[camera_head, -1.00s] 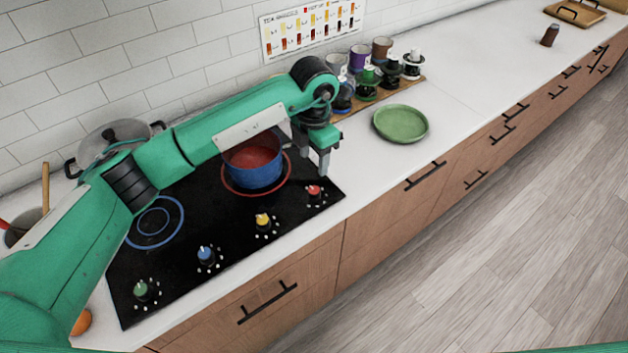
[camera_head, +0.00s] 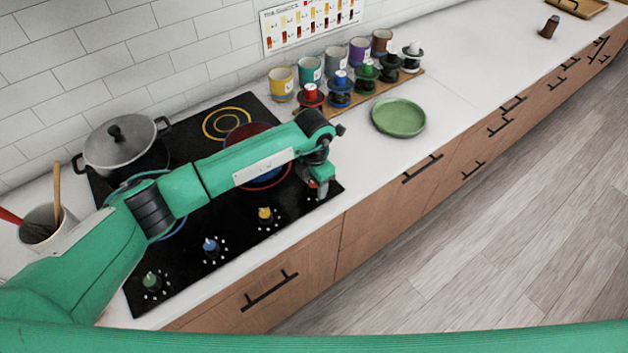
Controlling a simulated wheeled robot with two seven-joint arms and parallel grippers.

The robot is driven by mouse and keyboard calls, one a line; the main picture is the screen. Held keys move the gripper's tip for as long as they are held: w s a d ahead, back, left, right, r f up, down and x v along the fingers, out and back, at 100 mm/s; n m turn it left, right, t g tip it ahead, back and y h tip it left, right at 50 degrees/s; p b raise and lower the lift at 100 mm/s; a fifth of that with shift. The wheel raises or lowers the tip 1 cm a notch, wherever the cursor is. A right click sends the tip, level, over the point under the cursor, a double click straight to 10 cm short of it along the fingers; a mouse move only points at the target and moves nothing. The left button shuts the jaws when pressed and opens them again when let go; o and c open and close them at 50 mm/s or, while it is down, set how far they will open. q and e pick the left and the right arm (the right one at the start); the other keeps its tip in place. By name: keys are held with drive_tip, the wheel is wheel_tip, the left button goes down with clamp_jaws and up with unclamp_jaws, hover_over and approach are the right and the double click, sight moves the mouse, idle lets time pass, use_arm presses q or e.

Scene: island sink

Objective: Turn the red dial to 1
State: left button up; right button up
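The red dial (camera_head: 312,184) sits at the right front corner of the black cooktop (camera_head: 235,262). Only a little of its red shows, because my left gripper (camera_head: 321,189) is right over it, pointing down. The fingers are at the dial, but I cannot tell whether they touch it or how far apart they are. The dial's setting is hidden. My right gripper is out of view.
Yellow (camera_head: 265,214), blue (camera_head: 210,245) and green (camera_head: 151,280) dials line the cooktop's front. A blue pot (camera_head: 241,138) with red inside is partly behind my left arm. A lidded pot (camera_head: 125,147) stands at left. A green plate (camera_head: 398,117) lies right.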

use_arm(q)
drive_tip(key=c, duration=0.7)
drive_tip(key=shift+c, duration=1.1)
drive_tip(key=shift+f+m+b, duration=0.15)
drive_tip(key=shift+m+b, duration=0.15)
drive_tip(key=shift+b, duration=0.4)
drive_tip(key=m+b, duration=0.5)
drive_tip(key=b, duration=0.4)
drive_tip(key=shift+f+m, duration=0.1)
drive_tip(key=shift+m, duration=0.2)
drive_tip(key=shift+m+b, duration=0.8)
drive_tip(key=shift+b, duration=0.4)
drive_tip(key=shift+r, duration=0.3)
